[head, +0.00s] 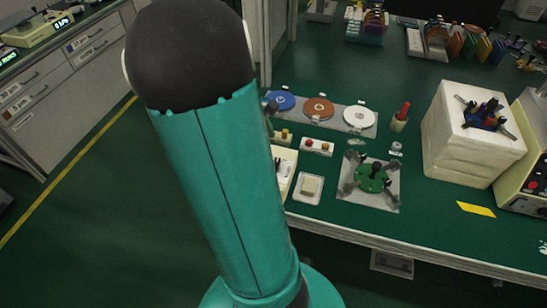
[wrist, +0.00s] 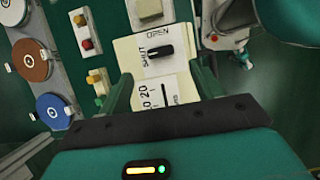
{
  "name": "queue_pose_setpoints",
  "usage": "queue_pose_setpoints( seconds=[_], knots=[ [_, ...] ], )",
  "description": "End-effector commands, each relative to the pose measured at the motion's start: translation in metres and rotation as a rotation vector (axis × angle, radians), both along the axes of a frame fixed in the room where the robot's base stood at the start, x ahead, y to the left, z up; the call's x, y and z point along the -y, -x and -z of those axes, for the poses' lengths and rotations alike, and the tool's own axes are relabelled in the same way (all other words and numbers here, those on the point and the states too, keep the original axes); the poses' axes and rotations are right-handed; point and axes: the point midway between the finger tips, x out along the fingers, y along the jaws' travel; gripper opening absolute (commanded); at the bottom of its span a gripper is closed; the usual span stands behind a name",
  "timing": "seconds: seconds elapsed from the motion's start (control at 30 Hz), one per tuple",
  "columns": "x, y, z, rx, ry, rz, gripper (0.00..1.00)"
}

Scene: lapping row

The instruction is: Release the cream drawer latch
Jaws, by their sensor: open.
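A cream panel (wrist: 182,42) with a black knob (wrist: 158,52) shows in the wrist view. OPEN is printed above the knob and SHUT at its left. The knob's long axis lies across the picture, its left end beside SHUT. Below it is a scale with a dark slot (wrist: 166,95). My gripper (wrist: 164,84) is open, its two green fingers at either side of the panel's lower part. The fingers are below the knob in the picture and do not touch it. In the head view only a strip of a cream unit (head: 284,172) shows beside my arm, which hides my gripper there.
A white dish with a cream block (head: 311,187) and a red-and-yellow button strip (head: 317,146) sit close by. Coloured discs (head: 319,108) lie on a grey rail behind. A plate with a green fixture (head: 373,178) stands to the right.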

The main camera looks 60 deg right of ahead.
Motion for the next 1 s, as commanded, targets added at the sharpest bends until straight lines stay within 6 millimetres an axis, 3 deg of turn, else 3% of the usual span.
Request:
queue_pose_setpoints(
  seconds=[0.2,0.4,0.8,1.0],
  knots=[
    [0.003,0.016,0.041,-0.003,-0.003,-0.001,0.65],
    [0.005,0.025,0.068,-0.002,-0.003,-0.004,0.65],
    [0.007,0.027,0.076,0.0,0.0,-0.005,0.65],
    [0.007,0.027,0.076,0.0,0.0,-0.005,0.26]
  ],
)
